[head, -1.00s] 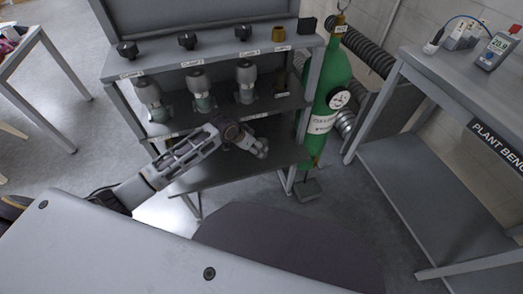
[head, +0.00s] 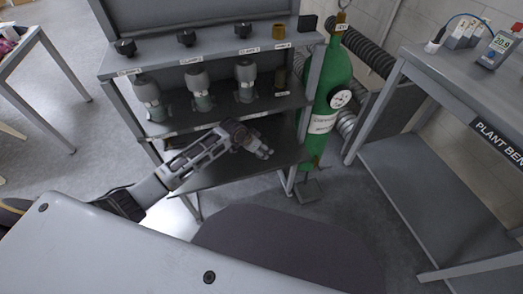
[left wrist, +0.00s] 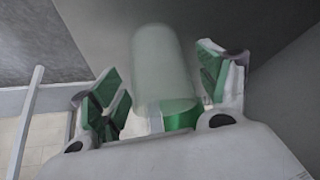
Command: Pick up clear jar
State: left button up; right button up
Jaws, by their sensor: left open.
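A pale translucent cylinder, which looks like the clear jar (left wrist: 165,65), stands in the middle of the left wrist view, between the fingers as seen there. Its near end is low in that view, and a green patch shows beside it. I cannot tell how far it is from the fingers. My left gripper (head: 264,152) is open, in front of the rack below its middle shelf; its green-padded fingers also show in the left wrist view (left wrist: 165,90). My right gripper is not in view.
Several grey-capped vessels (head: 197,84) stand on the middle shelf (head: 222,112). A green gas cylinder (head: 325,115) stands right of the rack. The plant bench (head: 440,80) is farther right.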

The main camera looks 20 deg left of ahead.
pick_arm(q)
jog(key=c, duration=1.2)
jog(key=shift+s+a+r, duration=0.1)
jog(key=shift+r, duration=0.05)
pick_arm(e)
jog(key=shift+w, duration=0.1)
pick_arm(q)
jog(key=shift+s+a+r, duration=0.2)
jog(key=shift+s+r, duration=0.05)
jog(key=shift+r, duration=0.1)
jog(key=shift+s+a+r+p, duration=0.65)
jog(key=shift+s+a+r, duration=0.55)
jog(key=shift+s, duration=0.6)
jog(key=shift+s+a+r+p, duration=0.6)
jog(key=shift+s+a+r, duration=0.6)
jog(key=shift+s, duration=0.65)
jog(key=shift+s+a+r+p, duration=0.65)
jog(key=shift+s+a+r, duration=0.5)
jog(key=shift+s, duration=0.65)
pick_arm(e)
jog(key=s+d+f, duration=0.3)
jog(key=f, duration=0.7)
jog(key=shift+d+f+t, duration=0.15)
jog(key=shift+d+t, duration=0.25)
